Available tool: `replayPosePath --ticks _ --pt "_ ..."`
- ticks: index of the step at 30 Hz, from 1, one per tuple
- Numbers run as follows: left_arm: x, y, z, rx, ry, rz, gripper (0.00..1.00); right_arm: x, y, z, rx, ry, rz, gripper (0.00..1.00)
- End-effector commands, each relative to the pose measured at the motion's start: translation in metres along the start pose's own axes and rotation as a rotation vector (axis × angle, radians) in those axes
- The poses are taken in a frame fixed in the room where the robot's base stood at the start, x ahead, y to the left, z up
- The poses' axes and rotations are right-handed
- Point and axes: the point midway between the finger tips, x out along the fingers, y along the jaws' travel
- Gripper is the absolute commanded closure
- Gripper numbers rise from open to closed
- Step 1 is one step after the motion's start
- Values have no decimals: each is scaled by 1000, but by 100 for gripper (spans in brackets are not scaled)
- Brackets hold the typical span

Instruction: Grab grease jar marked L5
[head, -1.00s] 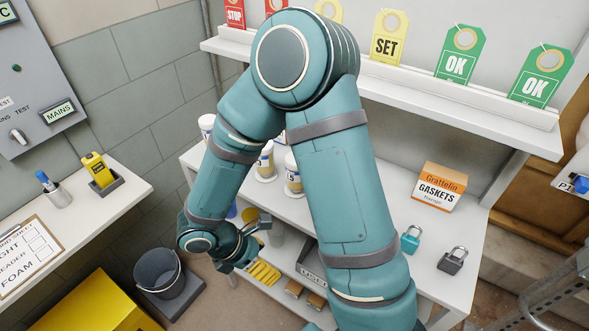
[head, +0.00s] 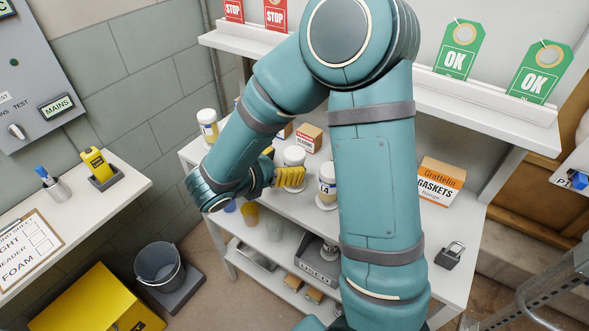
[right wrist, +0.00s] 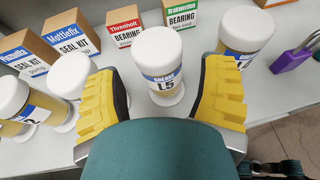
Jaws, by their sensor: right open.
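The grease jar marked L5 (right wrist: 160,75) has a white lid, a blue band and a pale yellowish body. It stands upright on the shelf on a small round base, centred ahead of my right gripper (right wrist: 166,78) in the right wrist view. The yellow fingers are open, one on each side of the jar's line, and not closed on it. In the head view the right gripper (head: 290,177) is at the height of the jars, in front of a white-lidded jar (head: 293,155) whose label is hidden. My left gripper is out of view.
A similar jar (right wrist: 245,35) stands close on the right in the right wrist view, and more jars (right wrist: 68,80) stand close on the left. Small boxes of seal kits (right wrist: 70,38) and bearings (right wrist: 124,32) are behind. A padlock (right wrist: 295,55) lies to the right.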

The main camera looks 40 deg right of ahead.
Motion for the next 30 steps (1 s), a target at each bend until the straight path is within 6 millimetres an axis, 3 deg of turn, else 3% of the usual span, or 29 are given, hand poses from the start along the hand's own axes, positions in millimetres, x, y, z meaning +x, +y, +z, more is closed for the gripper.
replayPosePath --ticks 5,15,24,25,30 --pt "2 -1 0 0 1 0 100 11 0 0 0 0 -1 30" --pt "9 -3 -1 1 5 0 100 54 0 3 0 0 -3 30" --pt "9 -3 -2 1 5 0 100 58 1 4 0 1 0 30" --pt "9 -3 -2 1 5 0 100 58 1 4 0 1 0 32" --pt "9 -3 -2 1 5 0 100 58 1 4 0 1 0 91"
